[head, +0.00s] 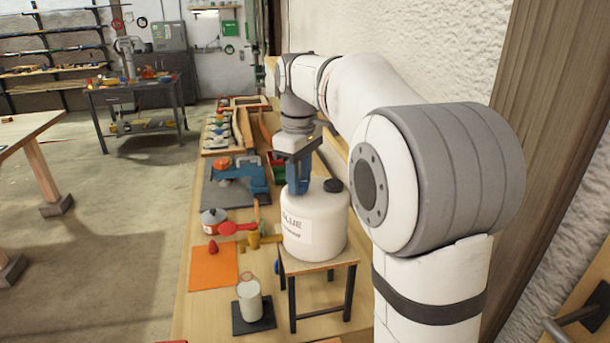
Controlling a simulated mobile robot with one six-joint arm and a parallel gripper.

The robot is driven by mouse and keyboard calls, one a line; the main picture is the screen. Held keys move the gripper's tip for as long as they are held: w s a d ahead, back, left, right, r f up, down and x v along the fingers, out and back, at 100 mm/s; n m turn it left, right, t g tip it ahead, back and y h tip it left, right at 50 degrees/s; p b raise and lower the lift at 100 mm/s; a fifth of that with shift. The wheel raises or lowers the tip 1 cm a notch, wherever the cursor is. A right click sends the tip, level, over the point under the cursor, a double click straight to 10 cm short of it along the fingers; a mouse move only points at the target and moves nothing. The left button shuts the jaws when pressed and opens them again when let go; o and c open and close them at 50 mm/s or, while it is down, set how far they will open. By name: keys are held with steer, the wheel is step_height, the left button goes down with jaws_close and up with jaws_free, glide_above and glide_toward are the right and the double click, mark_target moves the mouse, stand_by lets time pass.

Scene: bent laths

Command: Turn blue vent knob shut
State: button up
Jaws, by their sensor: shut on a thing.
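A white glue jug (316,218) with a printed label stands on a small wooden stand with dark legs. A black cap (333,185) sits on the right of its top. My gripper (298,187) points straight down at the left part of the jug's top, beside the black cap. It is shut on the blue vent knob there. The fingers look blue too, so I cannot clearly tell the knob from them, and its turned angle is hidden. A small blue part (277,266) shows low at the jug's left side.
The small stand (318,264) is on a long wooden bench. Left of it are an orange sheet (213,268), a white cup (250,298) on a dark plate, a yellow-headed mallet (254,240) and a blue clamp (240,174). A wall is close on the right.

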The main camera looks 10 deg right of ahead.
steer(key=shift+d, duration=0.25)
steer(key=shift+a, duration=0.2)
steer(key=shift+d, duration=0.1)
steer(key=shift+r+m+p, duration=0.15)
steer(key=shift+m+p, duration=0.25)
steer(key=shift+m, duration=0.7)
steer(key=m+p, duration=0.1)
steer(key=m, duration=0.5)
steer(key=shift+a+p, duration=0.2)
steer(key=shift+p, duration=0.1)
steer(key=m+p, duration=0.1)
steer(key=m, duration=0.4)
steer(key=shift+m, duration=2.3)
